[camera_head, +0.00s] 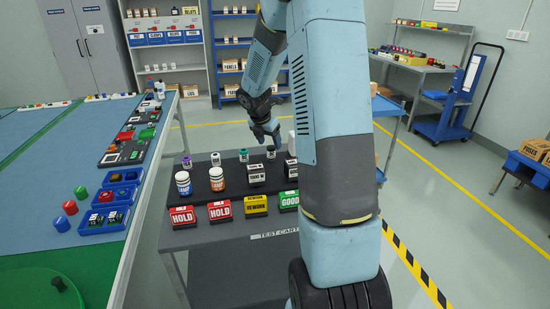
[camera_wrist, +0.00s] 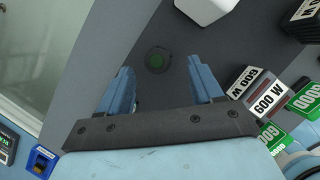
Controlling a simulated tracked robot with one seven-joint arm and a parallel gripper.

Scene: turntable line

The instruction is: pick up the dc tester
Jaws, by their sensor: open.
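No thing in view carries a label that I can read as dc tester, so I cannot tell which it is. My gripper (camera_head: 268,140) is open and empty above the far edge of the test cart (camera_head: 270,237). The back row of the cart holds small items with purple (camera_head: 187,162), green (camera_head: 215,159) and teal (camera_head: 243,155) parts, and a small pale one (camera_head: 270,152) just under my fingers. In the wrist view, a dark round piece with a green centre (camera_wrist: 157,61) shows between and beyond the open fingers (camera_wrist: 165,92).
Red HOLD signs (camera_head: 182,216), a yellow REWORK sign (camera_head: 256,206) and a green GOOD sign (camera_head: 288,200) line the front. A long bench (camera_head: 150,180) is left.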

